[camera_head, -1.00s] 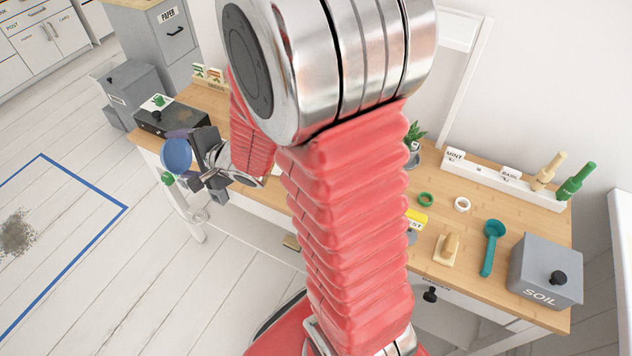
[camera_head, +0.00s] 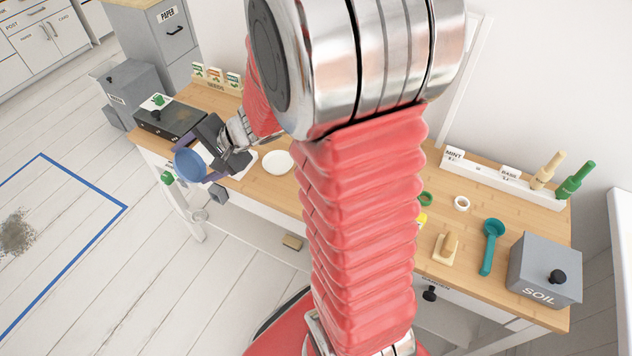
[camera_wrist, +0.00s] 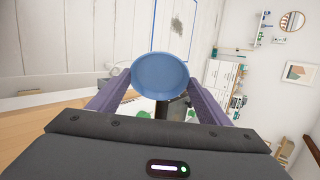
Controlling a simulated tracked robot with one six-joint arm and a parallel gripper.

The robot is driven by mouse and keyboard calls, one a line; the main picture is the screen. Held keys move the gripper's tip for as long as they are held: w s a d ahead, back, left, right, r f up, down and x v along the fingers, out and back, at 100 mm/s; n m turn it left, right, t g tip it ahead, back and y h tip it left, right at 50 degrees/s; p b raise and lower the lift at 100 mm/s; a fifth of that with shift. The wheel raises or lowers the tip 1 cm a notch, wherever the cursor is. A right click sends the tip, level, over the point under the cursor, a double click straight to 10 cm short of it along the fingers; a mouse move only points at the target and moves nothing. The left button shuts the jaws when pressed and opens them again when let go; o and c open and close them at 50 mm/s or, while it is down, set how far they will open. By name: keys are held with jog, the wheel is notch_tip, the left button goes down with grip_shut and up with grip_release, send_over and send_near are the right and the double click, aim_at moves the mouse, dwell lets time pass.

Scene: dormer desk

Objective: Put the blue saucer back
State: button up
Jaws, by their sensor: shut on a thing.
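The blue saucer (camera_head: 190,164) is held at the tips of my gripper (camera_head: 202,165), over the left front part of the desk. In the wrist view the saucer (camera_wrist: 160,76) shows its round face between the two purple fingers of my gripper (camera_wrist: 160,88), which are shut on it. A white round plate (camera_head: 277,162) lies on the desk to the right of my gripper. A white sheet lies partly hidden behind my gripper.
A dark box (camera_head: 172,119) and a row of seed packets (camera_head: 214,76) stand at the desk's left end. A grey soil bin (camera_head: 545,268), a teal scoop (camera_head: 491,246) and a wooden brush-like tool (camera_head: 446,248) are at the right. My arm hides the desk's middle.

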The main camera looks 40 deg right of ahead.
jog(key=shift+s+d+f+n+g, duration=0.3)
jog(key=shift+s+d+n+g, duration=0.1)
jog(key=shift+s+d+n, duration=0.1)
jog(key=s+d+f+n+g+h, duration=0.1)
jog(key=s+d+n, duration=0.4)
jog(key=d, duration=0.7)
jog(key=s+d+f+n+g+h, duration=0.1)
jog(key=s+d+n+g+h, duration=0.2)
jog(key=s+d+n+h, duration=0.2)
jog(key=s+d, duration=0.3)
jog(key=d, duration=0.4)
jog(key=shift+s+d+f, duration=0.3)
jog(key=shift+s+f, duration=0.05)
jog(key=shift+f, duration=0.05)
jog(key=shift+f, duration=3.15)
jog(key=shift+f, duration=0.1)
jog(key=shift+f, duration=1.8)
